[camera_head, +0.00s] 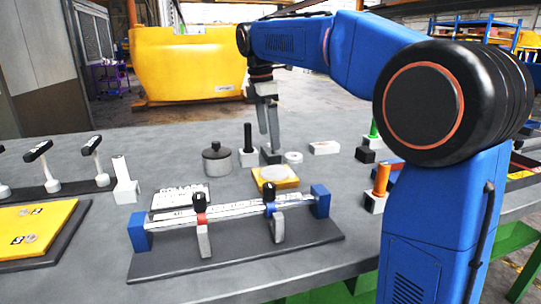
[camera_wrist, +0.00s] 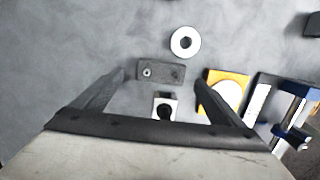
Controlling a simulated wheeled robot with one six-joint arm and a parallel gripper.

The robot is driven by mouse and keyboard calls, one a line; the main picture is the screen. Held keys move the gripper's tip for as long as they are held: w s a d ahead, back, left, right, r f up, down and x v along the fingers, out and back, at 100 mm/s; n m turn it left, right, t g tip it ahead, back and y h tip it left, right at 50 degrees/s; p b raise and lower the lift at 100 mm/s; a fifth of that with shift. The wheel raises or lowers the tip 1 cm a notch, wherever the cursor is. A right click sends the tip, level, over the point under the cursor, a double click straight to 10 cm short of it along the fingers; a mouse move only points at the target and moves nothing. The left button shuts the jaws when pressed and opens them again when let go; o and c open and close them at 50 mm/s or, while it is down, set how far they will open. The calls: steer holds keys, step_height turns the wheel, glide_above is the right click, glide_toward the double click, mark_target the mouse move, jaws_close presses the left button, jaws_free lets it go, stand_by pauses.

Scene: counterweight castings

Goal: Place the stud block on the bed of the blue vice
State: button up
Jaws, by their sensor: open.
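A small white block with an upright black post (camera_head: 248,150), which seems to be the stud block, stands on the grey table. From above, in the wrist view, it is a white square with a dark round top (camera_wrist: 165,108). My gripper (camera_head: 269,148) points down just right of it, empty. In the wrist view my open fingers (camera_wrist: 162,80) are spread either side of a dark flat block (camera_wrist: 161,72) and the stud block's line. A blue-ended fixture (camera_head: 138,231) on a dark base is nearest to a blue vice; I cannot tell surely.
A yellow pad (camera_head: 289,184) with a pale disc lies between the posts and the fixture. A white ring (camera_head: 293,157), grey lidded cylinder (camera_head: 216,163) and white block (camera_head: 324,147) stand close by. Orange (camera_head: 382,180) and green (camera_head: 373,130) posts stand right. A yellow board (camera_head: 50,225) lies left.

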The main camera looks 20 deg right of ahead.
mark_target(270, 150)
steer(key=shift+s+d+f, duration=0.1)
steer(key=shift+f, duration=1.05)
steer(key=shift+s+d+f, duration=0.1)
steer(key=shift+f, duration=1)
steer(key=shift+w, duration=0.1)
steer(key=c, duration=1.8)
steer(key=shift+r, duration=0.15)
